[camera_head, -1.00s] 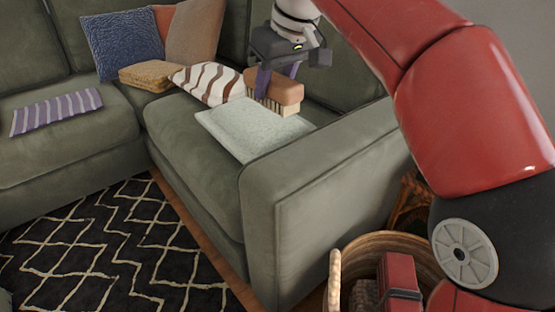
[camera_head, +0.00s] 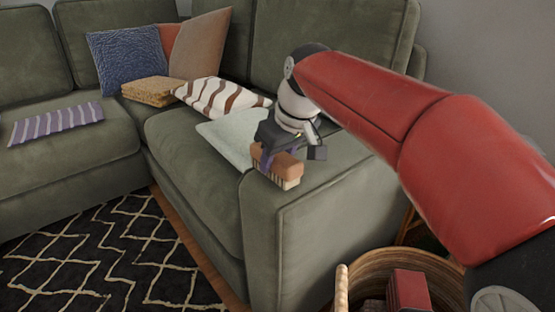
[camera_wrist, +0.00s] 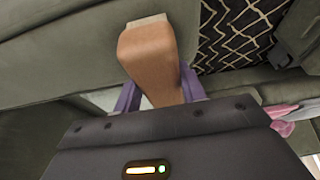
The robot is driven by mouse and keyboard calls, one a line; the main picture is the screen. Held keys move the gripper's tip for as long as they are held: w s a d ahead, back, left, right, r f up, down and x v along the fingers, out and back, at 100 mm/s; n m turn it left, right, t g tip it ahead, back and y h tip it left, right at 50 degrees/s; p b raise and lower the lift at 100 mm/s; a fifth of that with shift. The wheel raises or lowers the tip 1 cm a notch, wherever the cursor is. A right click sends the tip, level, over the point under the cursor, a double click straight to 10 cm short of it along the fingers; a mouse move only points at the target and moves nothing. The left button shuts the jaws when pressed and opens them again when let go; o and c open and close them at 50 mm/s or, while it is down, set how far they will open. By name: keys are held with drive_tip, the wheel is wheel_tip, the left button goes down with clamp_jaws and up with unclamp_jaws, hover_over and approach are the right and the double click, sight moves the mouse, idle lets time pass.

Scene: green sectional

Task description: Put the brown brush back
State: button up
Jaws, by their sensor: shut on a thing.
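The brown brush (camera_head: 279,163) has a wooden back and pale bristles pointing down. My gripper (camera_head: 270,160) is shut on it and holds it in front of the near armrest's top in the head view; whether it touches the armrest I cannot tell. In the wrist view the brush (camera_wrist: 150,58) sits between the purple fingers (camera_wrist: 158,92), its wooden back towards the camera. A wicker basket (camera_head: 343,285) stands on the floor at the lower right, partly hidden by my arm, with a red object (camera_head: 409,290) in it.
The green sectional (camera_head: 300,225) fills the middle. On it lie a pale mat (camera_head: 222,135), a brown-striped cushion (camera_head: 215,95), a folded tan cloth (camera_head: 152,90), several cushions and a purple striped cloth (camera_head: 56,122). A black patterned rug (camera_head: 110,255) covers the floor.

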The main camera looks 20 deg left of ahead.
drive_tip(key=shift+f, duration=0.1)
drive_tip(key=o, duration=0.9)
drive_tip(key=shift+o, duration=0.2)
drive_tip(key=shift+r, duration=0.45)
drive_tip(key=p+v, duration=0.3)
drive_tip(key=v, duration=0.8)
drive_tip(key=shift+r, duration=0.15)
drive_tip(key=shift+s+d, duration=0.1)
drive_tip(key=shift+d, duration=0.05)
